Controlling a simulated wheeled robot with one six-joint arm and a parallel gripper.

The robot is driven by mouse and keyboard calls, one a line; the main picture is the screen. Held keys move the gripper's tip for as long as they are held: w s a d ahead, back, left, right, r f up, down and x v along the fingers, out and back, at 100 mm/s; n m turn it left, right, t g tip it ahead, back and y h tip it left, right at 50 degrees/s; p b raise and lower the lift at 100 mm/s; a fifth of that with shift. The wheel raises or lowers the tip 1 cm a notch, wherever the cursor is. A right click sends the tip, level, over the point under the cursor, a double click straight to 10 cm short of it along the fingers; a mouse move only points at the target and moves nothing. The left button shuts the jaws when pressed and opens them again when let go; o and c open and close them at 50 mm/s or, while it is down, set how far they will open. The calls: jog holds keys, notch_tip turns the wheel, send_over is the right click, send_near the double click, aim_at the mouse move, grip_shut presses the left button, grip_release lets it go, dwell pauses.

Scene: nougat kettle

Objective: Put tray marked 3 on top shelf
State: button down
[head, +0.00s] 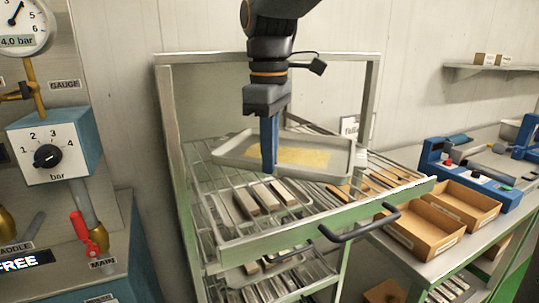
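A shallow grey metal tray (227,158) with a yellow layer in it shows at the rack's upper level, above wire shelving. No number is readable on it. My gripper (268,168) points straight down at the tray's near rim, its blue fingers lined up in this view and appearing shut on that rim. The far finger is hidden. The tray looks roughly level and seems apart from the wires below.
A black handle (358,224) sticks out from the shelf's front rail. A lower shelf (280,290) also holds bars. Cardboard boxes (425,233) and a blue device (470,178) stand on the bench at right. A gauge panel with a dial box (48,152) stands close at left.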

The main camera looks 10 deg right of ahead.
jog(key=c, duration=1.9)
grip_release()
jog(key=shift+f, duration=0.1)
